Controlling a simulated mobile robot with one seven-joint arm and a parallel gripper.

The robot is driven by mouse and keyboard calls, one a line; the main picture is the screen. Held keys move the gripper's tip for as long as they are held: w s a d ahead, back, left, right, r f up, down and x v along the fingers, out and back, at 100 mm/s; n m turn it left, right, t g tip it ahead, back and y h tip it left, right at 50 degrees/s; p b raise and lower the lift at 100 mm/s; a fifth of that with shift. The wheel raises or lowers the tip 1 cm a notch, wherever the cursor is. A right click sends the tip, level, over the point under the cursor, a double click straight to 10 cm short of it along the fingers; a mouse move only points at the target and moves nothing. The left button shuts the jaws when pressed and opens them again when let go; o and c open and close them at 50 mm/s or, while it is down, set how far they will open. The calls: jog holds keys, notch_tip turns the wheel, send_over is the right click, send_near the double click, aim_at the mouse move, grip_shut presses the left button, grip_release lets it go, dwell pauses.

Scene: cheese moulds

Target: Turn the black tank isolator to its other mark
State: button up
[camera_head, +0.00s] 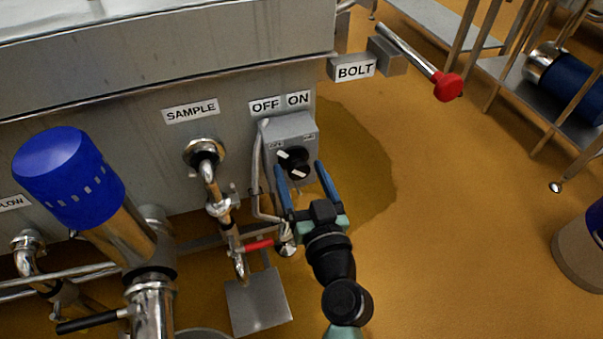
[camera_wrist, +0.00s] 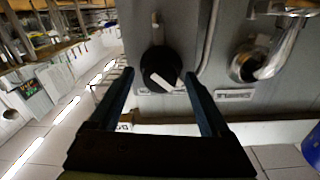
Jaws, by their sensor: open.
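The black isolator knob (camera_head: 298,161) sits on the front of a grey box (camera_head: 292,128) under the OFF label (camera_head: 265,106) and the ON label (camera_head: 298,99). Its white pointer bar is turned to the upper left, the OFF side. In the wrist view, which is upside down, the knob (camera_wrist: 158,66) shows with the white bar toward its lower right. My gripper (camera_head: 299,168) is open in front of the box. Its two blue fingers stand one on each side of the knob. In the wrist view the fingertips (camera_wrist: 160,76) look apart from it; depth is hard to judge.
A grey conduit (camera_head: 257,175) runs down left of the box. Further left are the SAMPLE pipe (camera_head: 208,165) with a red-handled valve (camera_head: 257,246) and a blue-topped steel valve (camera_head: 70,177). A red-knobbed bolt (camera_head: 447,86) juts out at upper right.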

grip_shut()
jog(key=shift+m, duration=0.5)
jog(key=m+p, duration=0.1)
jog(key=m, duration=0.2)
jog(key=shift+m, duration=0.4)
jog(key=m+p, duration=0.1)
jog(key=m, duration=0.3)
jog(key=shift+d, duration=0.15)
jog(key=m+p, duration=0.2)
jog(key=m, duration=0.2)
jog(key=shift+m+g, duration=0.4)
jog(key=shift+f+m+y+p, duration=0.1)
jog(key=shift+m+y+p, duration=0.45)
jog(key=shift+m, duration=1.35)
